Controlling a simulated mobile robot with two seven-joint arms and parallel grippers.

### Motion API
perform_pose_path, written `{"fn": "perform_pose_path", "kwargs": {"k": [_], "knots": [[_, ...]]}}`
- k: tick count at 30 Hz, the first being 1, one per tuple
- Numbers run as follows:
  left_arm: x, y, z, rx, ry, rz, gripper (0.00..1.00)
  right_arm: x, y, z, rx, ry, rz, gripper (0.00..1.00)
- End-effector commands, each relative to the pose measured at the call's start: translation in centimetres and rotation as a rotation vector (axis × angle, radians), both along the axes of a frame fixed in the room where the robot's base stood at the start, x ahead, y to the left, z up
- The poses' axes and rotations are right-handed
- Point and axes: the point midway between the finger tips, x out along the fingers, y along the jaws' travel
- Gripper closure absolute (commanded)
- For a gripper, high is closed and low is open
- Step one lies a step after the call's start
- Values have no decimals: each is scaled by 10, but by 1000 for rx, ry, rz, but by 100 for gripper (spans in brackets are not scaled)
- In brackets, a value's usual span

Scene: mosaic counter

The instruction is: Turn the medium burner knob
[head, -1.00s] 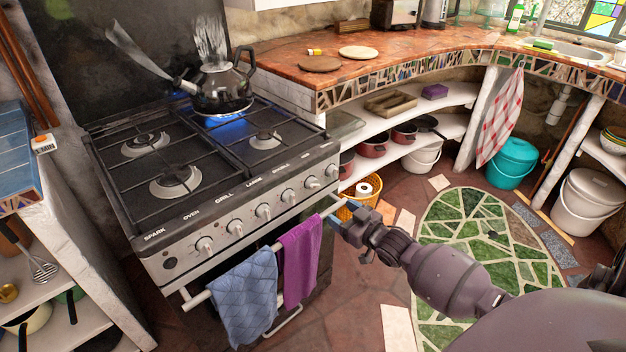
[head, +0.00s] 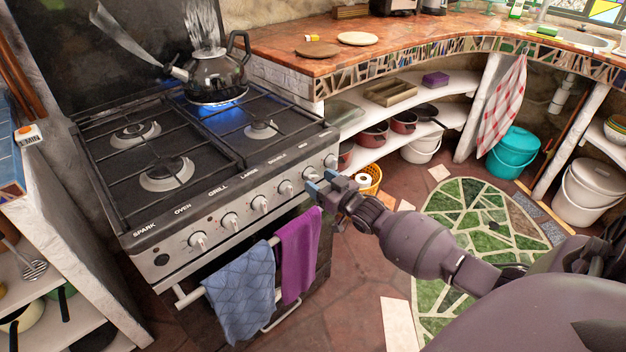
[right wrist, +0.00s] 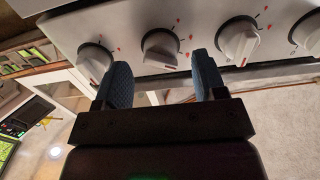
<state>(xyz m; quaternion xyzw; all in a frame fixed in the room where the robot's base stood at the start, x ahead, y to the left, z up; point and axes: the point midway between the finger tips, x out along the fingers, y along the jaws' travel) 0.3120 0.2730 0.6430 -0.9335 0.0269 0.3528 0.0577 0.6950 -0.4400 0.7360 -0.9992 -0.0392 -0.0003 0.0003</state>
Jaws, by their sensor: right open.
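The stove's front panel carries a row of white knobs under small labels; the labels near the right end are too small to read. My right gripper (head: 320,186) is open and empty in front of the right end of the row, close below the second knob from the right (head: 310,173). In the right wrist view, one knob (right wrist: 160,47) lies just beyond the gap between the blue fingertips (right wrist: 164,78). Another knob (right wrist: 95,60) is left of the left finger, and a third (right wrist: 238,42) is right of the right finger. My left gripper is not in view.
A black kettle (head: 213,75) steams over a lit blue flame at the stove's back right. A blue towel (head: 240,295) and a purple towel (head: 299,255) hang on the oven handle (head: 188,299) below the panel. Open floor lies right of the stove.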

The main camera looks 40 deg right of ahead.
Motion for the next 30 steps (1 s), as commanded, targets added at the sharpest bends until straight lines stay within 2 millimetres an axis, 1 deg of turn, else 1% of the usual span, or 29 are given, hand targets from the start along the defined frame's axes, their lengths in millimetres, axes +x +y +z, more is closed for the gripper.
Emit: {"fn": "perform_pose_path", "kwargs": {"k": [1, 3, 7, 18, 23, 27, 28, 30], "knots": [[0, 0, -3, 0, 4, 0, 57, 6, 0, -3, 0, 4, 0, 36], [1, -1, -4, -1, 3, -1, 57, 12, 1, -3, 0, 4, 0, 36], [4, -1, -3, -1, -2, -2, 57, 21, 2, -2, 0, 3, 0, 36], [4, -1, 0, -2, -7, -1, 57, 24, 2, 0, 0, 1, 0, 36], [2, -1, -2, -2, -1, 0, 57, 24, 2, 0, -1, 1, 0, 60], [-1, 0, -4, -1, 6, 2, 57, 24, 2, 0, -1, 1, 0, 82], [-2, 0, -4, -1, 8, 2, 57, 24, 2, 0, -1, 1, 0, 84], [-3, 0, -5, 0, 11, 2, 57, 24, 2, 0, 1, 1, 0, 84]]}}
